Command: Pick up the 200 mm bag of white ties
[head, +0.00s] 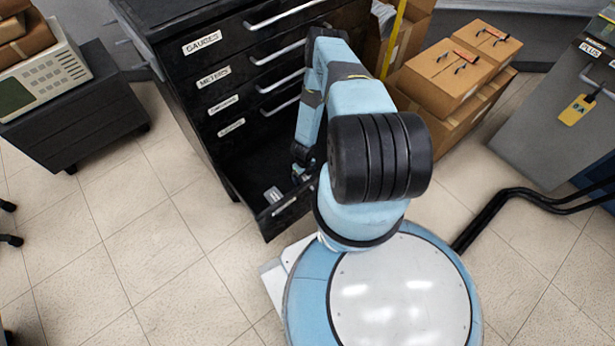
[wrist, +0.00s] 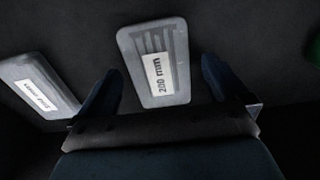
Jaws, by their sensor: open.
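A flat grey bag labelled "200 mm" (wrist: 152,42) lies on the dark drawer floor in the wrist view, with pale strips showing inside it. My gripper (wrist: 160,70) is open, with one finger to each side of this bag and nothing held. I cannot tell the height of the fingers above it. In the head view my gripper (head: 303,168) reaches down into the open bottom drawer (head: 290,204) and is partly hidden by my arm. One small pale bag (head: 273,195) shows in that drawer; I cannot tell which one.
A second grey bag (wrist: 22,70) with a hard-to-read label lies to the left in the wrist view. A green thing (wrist: 316,50) shows at the right edge. The black cabinet (head: 190,85) rises behind the drawer. Cardboard boxes (head: 445,80) stand to the right.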

